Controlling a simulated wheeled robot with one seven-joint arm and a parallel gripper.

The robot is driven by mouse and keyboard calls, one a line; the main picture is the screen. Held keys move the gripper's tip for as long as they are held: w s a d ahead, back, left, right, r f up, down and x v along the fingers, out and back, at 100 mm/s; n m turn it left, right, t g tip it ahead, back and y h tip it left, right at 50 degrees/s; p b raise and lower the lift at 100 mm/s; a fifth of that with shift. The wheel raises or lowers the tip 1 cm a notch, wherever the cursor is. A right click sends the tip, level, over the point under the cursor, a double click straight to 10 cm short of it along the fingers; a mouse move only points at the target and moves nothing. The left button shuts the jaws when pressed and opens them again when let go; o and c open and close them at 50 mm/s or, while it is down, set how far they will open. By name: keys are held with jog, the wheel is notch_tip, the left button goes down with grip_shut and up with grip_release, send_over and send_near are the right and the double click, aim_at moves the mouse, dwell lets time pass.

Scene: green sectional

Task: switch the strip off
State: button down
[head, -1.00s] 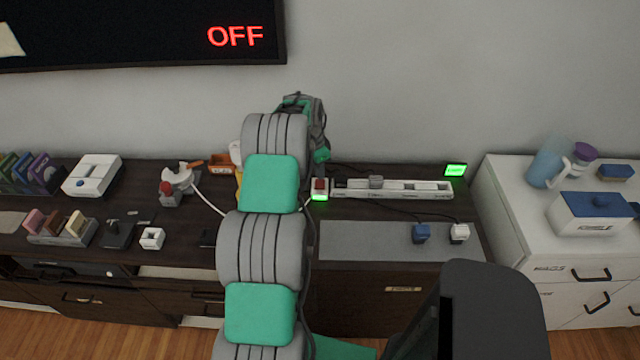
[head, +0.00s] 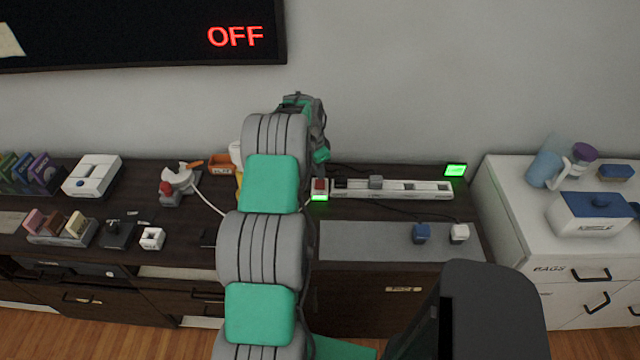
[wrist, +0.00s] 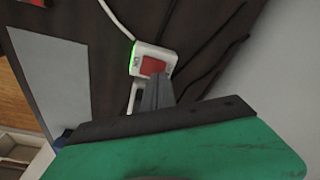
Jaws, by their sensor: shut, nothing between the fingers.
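The power strip (head: 415,190) is a long white bar with several sockets on the dark cabinet top. Its switch box (head: 319,197) at the left end has a red rocker (head: 319,184) and a glowing green edge. In the wrist view the red rocker (wrist: 153,66) sits in the white switch box (wrist: 139,58), with green light along one side. My gripper (wrist: 157,94) is shut and empty, its fingertips beside the rocker's lower edge. I cannot tell whether they touch. In the head view my gripper is mostly hidden behind my arm's wrist.
A small green lit display (head: 455,170) stands at the strip's right end. Blue and white plugs (head: 421,232) lie on a grey mat (head: 350,241) in front. A wall screen (head: 140,30) reads OFF. Several items crowd the cabinet's left; a white cabinet (head: 560,275) stands right.

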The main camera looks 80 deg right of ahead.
jog(key=shift+f+b, duration=0.7)
jog(key=shift+f, duration=0.2)
dwell(0.6)
jog(key=shift+r, duration=0.15)
jog(key=shift+r+p, duration=1.25)
jog(key=shift+r, duration=2.15)
